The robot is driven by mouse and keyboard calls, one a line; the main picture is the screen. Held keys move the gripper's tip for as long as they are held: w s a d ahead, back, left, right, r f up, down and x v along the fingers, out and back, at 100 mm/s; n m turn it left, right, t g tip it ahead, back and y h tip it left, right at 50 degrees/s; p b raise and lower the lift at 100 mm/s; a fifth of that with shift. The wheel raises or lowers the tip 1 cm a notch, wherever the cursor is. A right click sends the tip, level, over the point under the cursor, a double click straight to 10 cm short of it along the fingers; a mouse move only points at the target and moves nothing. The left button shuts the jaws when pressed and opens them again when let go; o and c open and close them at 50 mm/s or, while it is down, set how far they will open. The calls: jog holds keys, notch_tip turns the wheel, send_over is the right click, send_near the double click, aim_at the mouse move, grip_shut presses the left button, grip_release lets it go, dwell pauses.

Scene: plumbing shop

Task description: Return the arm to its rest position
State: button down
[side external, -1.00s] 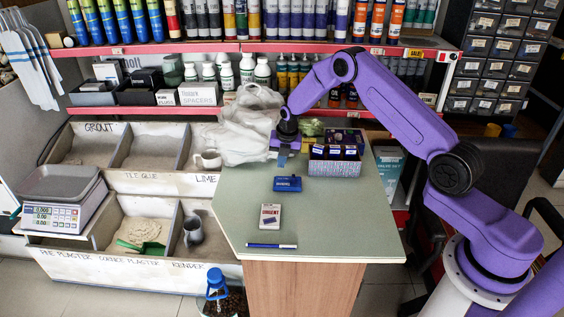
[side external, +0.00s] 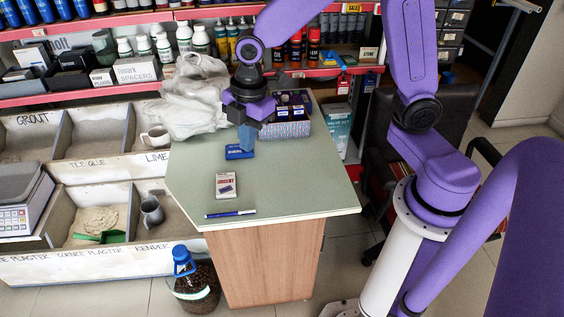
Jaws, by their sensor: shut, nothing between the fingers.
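My gripper (side external: 247,146) is above the green-topped table (side external: 285,185), pointing down. Its fingers are shut with nothing between them. A small blue box (side external: 238,152) lies on the table just beside and below the fingertips in the picture; I cannot tell the exact gap. My arm arches up and to the right, back to its base at the right of the table.
A white plastic bag (side external: 192,100) is at the back left. A white card pack (side external: 227,185) and a blue pen (side external: 230,213) lie nearer the front. Shelves (side external: 110,90) stand behind. The table's right front is clear.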

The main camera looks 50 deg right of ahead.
jog(key=s+d+r+m, duration=0.1)
jog(key=s+d+m, duration=0.2)
jog(key=s, duration=0.7)
jog(key=s+d+r+m, duration=0.2)
jog(key=s+d+m, duration=0.1)
jog(key=s, duration=0.8)
jog(key=shift+s+d+r+g, duration=0.2)
jog(key=shift+s+d+g, duration=0.1)
jog(key=shift+d+g, duration=0.15)
